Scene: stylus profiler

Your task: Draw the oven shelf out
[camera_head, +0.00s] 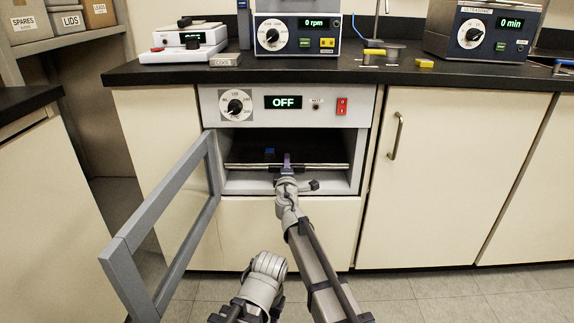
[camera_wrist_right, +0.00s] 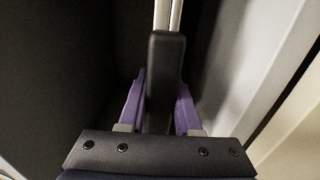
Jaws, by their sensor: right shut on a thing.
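The oven (camera_head: 357,150) is built into the bench front, and its door (camera_head: 165,212) stands open to the left. The shelf (camera_head: 240,165) lies level inside the dark chamber, its light front edge near the opening. Pale rods (camera_wrist_right: 168,14) run on beyond that piece. My left gripper's fingers are not visible.
A small blue thing (camera_head: 269,153) is in the chamber by the shelf. The oven panel reads OFF beside a red switch (camera_head: 341,105). A closed cupboard with a handle (camera_head: 396,135) is on the right. Instruments stand on the black worktop (camera_head: 300,75). Floor in front is open.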

